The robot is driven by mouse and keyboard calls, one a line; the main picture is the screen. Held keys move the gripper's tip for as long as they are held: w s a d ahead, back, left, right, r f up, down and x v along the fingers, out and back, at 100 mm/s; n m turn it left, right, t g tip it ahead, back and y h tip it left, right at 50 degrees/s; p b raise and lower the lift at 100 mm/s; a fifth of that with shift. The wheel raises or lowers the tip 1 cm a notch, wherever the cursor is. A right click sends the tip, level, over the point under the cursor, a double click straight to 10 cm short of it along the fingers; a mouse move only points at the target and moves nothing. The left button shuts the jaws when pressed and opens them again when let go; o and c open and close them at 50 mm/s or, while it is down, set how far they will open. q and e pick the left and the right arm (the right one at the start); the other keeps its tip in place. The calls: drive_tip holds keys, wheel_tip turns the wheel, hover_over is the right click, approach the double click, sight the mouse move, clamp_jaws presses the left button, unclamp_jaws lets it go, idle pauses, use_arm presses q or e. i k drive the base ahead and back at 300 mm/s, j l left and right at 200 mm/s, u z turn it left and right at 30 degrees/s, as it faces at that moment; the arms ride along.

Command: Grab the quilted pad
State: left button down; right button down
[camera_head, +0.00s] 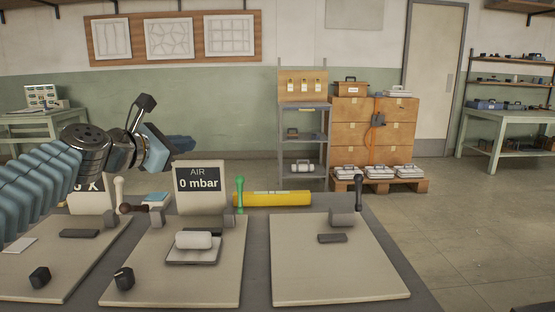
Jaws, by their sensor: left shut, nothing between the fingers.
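My left gripper (158,150) is at the end of the ribbed blue arm that comes in from the left. It is raised above the far left part of the bench, shut and empty. No quilted pattern can be made out on anything on the bench. A white rounded, soft-looking piece (194,240) lies on a dark-edged tray (194,257) on the middle board; I cannot tell if it is the quilted pad. The gripper is behind and above it, well apart. My right gripper is not in view.
Three pale boards lie on the grey bench, with the right board (330,275) mostly bare. Small dark blocks sit on them. A display reading "AIR 0 mbar" (198,178), a green post (240,192) and a yellow cylinder (272,199) stand along the back.

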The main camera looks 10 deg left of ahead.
sight(188, 247)
drive_tip(key=k+j, duration=0.2)
drive_tip(key=k, duration=0.3)
drive_tip(key=k+j, duration=0.2)
drive_tip(key=k, duration=0.25)
drive_tip(key=k+j, duration=0.2)
drive_tip(key=k, duration=0.3)
